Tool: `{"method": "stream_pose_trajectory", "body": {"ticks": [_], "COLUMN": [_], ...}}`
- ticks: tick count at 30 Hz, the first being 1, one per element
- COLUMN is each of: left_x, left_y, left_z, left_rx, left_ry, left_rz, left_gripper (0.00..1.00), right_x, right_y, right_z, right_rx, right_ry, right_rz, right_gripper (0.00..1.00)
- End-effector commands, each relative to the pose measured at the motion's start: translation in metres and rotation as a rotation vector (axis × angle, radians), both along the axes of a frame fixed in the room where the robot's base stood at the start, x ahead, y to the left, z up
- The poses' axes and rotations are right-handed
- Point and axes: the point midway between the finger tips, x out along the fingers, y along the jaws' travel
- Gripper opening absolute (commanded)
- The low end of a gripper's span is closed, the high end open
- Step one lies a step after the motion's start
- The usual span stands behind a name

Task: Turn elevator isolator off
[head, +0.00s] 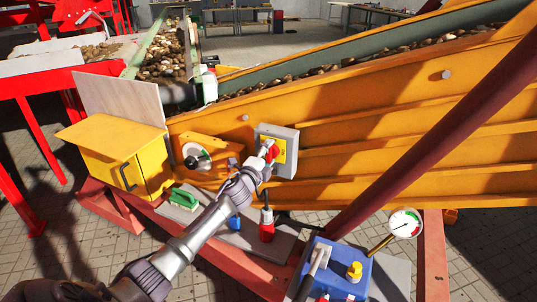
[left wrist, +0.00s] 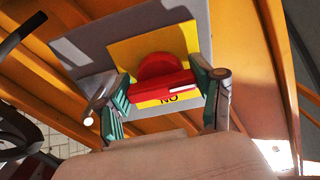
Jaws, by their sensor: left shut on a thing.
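The isolator is a grey box with a yellow plate (head: 279,148) and a red rotary knob (head: 273,149), mounted on the orange conveyor side. My left gripper (head: 266,155) reaches it from the lower left and is shut on the red knob. In the left wrist view the knob (left wrist: 160,68) sits between the two green-padded fingers of the left gripper (left wrist: 166,92). Its handle bar lies across the picture with a white mark near its right end. Part of the lettering shows below the bar. My right gripper is not in view.
A yellow cabinet (head: 108,158) and a round dial (head: 196,158) are left of the isolator. A pressure gauge (head: 404,223) is at the right.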

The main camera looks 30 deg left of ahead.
Motion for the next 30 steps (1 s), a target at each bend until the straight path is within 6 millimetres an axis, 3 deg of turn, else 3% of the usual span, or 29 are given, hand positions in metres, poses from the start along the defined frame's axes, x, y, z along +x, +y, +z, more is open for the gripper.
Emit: {"method": "stream_pose_trajectory", "body": {"ticks": [1,5,17,23,30], "left_x": [0.000,0.000,0.000,0.000,0.000], "left_y": [0.000,0.000,0.000,0.001,-0.001], "left_z": [-0.001,-0.001,0.000,0.003,0.009], "left_rx": [-0.005,-0.004,0.049,0.415,1.087], "left_ry": [0.001,0.001,0.009,0.066,0.172], "left_rz": [0.001,0.001,0.001,0.000,0.000], "left_gripper": [0.70,0.92,0.93,0.93,0.93], "right_x": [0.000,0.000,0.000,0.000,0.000], "right_y": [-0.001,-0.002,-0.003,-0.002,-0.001], "right_z": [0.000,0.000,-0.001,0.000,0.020], "right_rx": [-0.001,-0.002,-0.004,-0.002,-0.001], "right_ry": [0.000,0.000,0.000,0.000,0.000], "right_rz": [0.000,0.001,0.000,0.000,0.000], "right_gripper": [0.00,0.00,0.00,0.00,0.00]}}
